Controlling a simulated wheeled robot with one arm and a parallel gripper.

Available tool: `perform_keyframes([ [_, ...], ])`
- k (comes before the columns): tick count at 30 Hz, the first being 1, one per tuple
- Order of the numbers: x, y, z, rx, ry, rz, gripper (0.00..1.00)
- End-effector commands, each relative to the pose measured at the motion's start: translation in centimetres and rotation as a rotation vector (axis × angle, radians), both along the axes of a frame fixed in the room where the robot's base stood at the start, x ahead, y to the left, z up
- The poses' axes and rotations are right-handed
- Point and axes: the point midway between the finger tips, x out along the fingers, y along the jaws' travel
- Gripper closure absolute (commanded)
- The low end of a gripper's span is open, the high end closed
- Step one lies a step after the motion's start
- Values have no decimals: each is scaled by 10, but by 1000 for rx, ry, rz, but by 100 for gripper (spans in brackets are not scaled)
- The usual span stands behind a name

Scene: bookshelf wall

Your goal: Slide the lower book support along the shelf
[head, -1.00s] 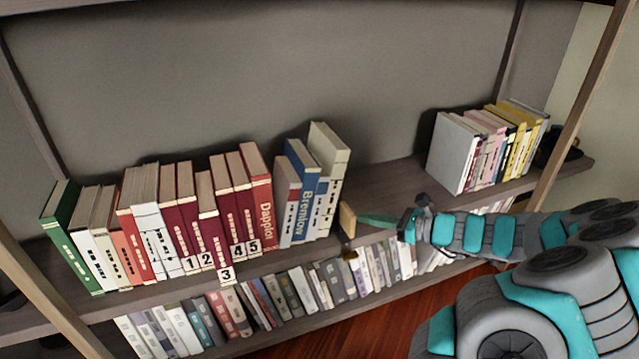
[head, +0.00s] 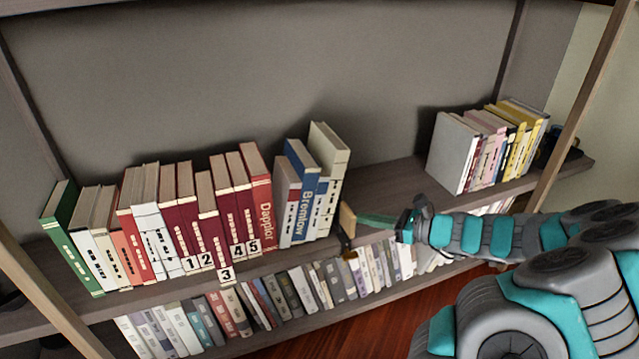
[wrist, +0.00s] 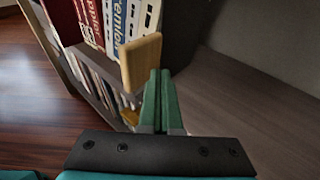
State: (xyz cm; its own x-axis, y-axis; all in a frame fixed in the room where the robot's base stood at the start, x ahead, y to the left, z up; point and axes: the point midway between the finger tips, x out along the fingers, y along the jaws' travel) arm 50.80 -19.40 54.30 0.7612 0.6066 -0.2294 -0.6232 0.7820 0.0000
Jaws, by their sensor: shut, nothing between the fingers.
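A light wooden block (head: 347,219), which looks like a book support, stands upright just right of the last books on the upper of the two shelf levels in view. It shows in the wrist view (wrist: 141,62) just ahead of my fingers. My gripper (head: 364,218) is right of the block, its green fingers pressed together and empty, tips pointing left. In the wrist view the fingertips (wrist: 158,76) are close to the block's lower right edge; I cannot tell whether they touch. A small yellowish piece (head: 350,254) shows below the block, near the lower row; its shape is unclear.
Books with numbered spines (head: 222,215) and a blue book (head: 303,190) fill the shelf left of the block. Another book group (head: 485,150) stands at the right end. The shelf board (head: 385,190) between is bare. A lower row of books (head: 300,290) runs underneath.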

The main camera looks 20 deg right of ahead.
Motion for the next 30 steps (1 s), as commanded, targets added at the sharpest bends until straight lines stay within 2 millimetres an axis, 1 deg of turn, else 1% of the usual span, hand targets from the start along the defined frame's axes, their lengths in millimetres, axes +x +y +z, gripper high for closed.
perform_keyframes([
  [19, 0, 36, 1, 2, -1, 2, 100],
  [30, 0, 38, 1, 0, -1, 1, 100],
])
